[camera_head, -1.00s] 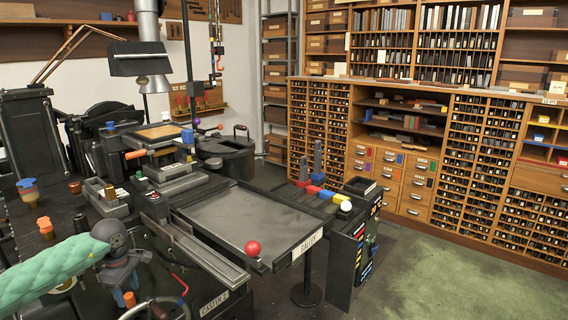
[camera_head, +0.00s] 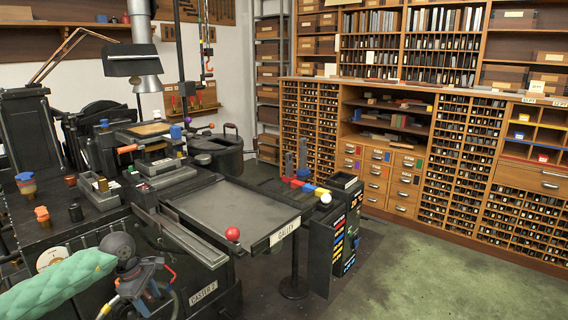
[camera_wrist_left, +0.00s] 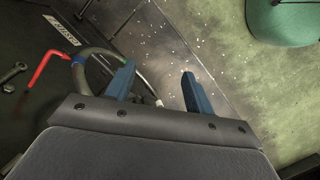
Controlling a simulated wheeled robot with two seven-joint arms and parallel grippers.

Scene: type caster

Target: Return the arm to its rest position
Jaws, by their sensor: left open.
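My left arm, in a green quilted sleeve, comes in from the left edge in the head view. Its gripper (camera_head: 148,292) hangs low over the front of the dark casting machine, and its fingertips are hard to make out there. In the left wrist view the two blue fingers (camera_wrist_left: 158,86) stand apart with nothing between them. Behind them lie a curved hose or wheel rim and the floor. My right gripper is not in view.
A red hooked rod (camera_wrist_left: 42,68) and a wrench (camera_wrist_left: 14,73) lie left of the fingers. The galley table (camera_head: 230,212) with a red ball knob (camera_head: 232,234) stands to the right. Type cabinets (camera_head: 465,150) line the back wall. The green floor (camera_head: 430,270) at right is clear.

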